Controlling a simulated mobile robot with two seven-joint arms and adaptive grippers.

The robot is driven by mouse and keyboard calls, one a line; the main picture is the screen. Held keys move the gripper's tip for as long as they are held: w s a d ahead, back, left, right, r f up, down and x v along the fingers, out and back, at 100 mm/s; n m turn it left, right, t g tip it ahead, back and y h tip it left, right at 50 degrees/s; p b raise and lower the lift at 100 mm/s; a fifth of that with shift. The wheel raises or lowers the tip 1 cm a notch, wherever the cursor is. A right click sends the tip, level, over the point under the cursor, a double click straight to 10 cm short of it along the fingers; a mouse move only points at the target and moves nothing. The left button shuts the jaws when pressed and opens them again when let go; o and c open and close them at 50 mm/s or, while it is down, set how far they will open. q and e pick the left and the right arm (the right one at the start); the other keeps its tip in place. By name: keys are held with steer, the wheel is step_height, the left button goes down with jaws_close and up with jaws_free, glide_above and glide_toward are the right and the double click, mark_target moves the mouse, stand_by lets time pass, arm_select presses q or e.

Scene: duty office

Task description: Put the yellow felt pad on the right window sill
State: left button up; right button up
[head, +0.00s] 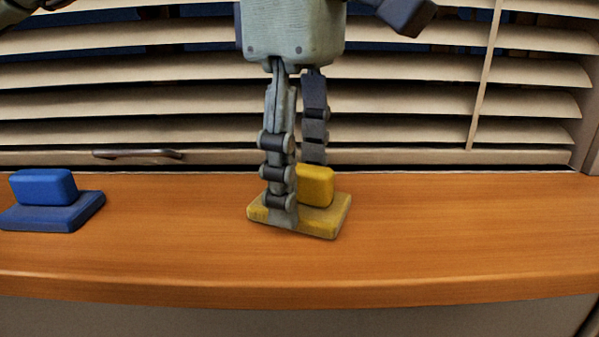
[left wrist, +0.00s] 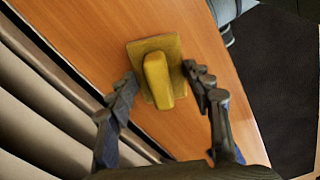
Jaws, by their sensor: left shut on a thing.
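The yellow felt pad (head: 317,187), a flat base with a raised block on top, sits on the wooden window sill (head: 440,230) near the middle of the head view. It also shows in the left wrist view (left wrist: 157,75), between the two fingers. My left gripper (head: 296,195) comes down from above and is shut on the pad, one finger at its near side and one behind. The far fingertip is partly hidden by the pad. The pad lies flat and appears to touch the sill. My right gripper is not in view.
A blue pad (head: 45,190) of similar shape sits on the sill at the far left. Slatted blinds (head: 400,70) stand close behind the sill. The sill is clear to the right of the yellow pad, and its front edge (head: 300,292) drops off below.

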mark_target(300, 165)
arm_select(q)
steer(key=shift+f, duration=0.1)
steer(key=o, duration=1.2)
steer(key=shift+c, duration=0.2)
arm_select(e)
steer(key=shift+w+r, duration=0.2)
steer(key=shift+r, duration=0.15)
arm_select(q)
steer(key=shift+r, duration=0.45)
step_height(300, 165, up, 7)
steer(key=shift+r+p, duration=0.1)
steer(key=shift+p, duration=0.35)
steer(key=shift+r+p, duration=0.45)
steer(key=shift+r, duration=1.65)
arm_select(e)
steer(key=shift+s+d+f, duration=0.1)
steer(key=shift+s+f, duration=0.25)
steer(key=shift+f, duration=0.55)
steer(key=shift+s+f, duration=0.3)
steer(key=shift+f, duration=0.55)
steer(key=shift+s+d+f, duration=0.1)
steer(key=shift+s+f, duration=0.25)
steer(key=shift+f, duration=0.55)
